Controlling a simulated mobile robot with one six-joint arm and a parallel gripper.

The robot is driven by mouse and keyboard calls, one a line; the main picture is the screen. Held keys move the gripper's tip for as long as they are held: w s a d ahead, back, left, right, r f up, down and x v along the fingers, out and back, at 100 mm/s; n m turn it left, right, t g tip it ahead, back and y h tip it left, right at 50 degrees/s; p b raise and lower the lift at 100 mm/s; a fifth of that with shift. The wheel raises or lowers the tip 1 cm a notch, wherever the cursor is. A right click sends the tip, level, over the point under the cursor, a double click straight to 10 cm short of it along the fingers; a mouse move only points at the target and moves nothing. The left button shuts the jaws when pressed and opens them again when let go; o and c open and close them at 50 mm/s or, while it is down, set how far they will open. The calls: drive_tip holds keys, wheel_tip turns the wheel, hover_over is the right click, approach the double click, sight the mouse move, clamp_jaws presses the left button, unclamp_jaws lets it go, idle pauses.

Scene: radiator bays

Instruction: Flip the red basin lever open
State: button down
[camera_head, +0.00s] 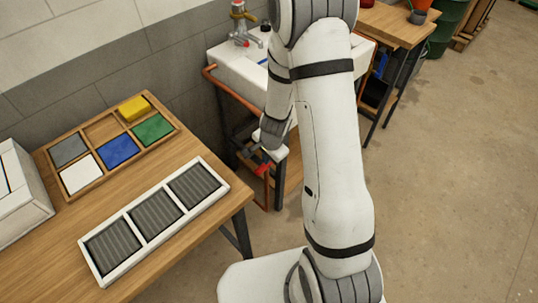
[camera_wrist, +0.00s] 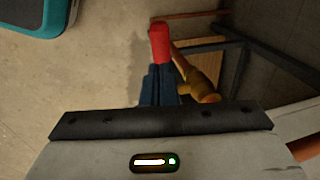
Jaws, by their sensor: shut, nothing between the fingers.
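The red basin lever (camera_head: 263,169) is low at the front of the white basin (camera_head: 235,70), beside a copper pipe. In the wrist view the red lever (camera_wrist: 160,42) stands just beyond my fingertips, with a brass valve body (camera_wrist: 195,75) to its right. My gripper (camera_wrist: 158,72) is shut, with its blue fingers together and nothing between them. In the head view my gripper (camera_head: 264,157) is right at the lever, partly hidden by my wrist. I cannot tell whether the fingertips touch the lever.
A wooden table (camera_head: 200,232) at the left front holds a sorting tray (camera_head: 106,180) of coloured pieces and a white frame (camera_head: 95,273) with grey grilles. A copper pipe (camera_head: 240,101) runs along the basin. Another bench (camera_head: 392,22) stands behind; the floor at right is clear.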

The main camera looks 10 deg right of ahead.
sight(265, 166)
drive_tip(key=shift+w+a+f+b, duration=0.15)
drive_tip(key=shift+f+b, duration=0.15)
drive_tip(key=shift+f, duration=0.45)
drive_tip(key=shift+w+f+b, duration=0.15)
drive_tip(key=shift+f+b, duration=0.15)
drive_tip(key=shift+f, duration=0.4)
drive_tip(key=shift+f, duration=0.1)
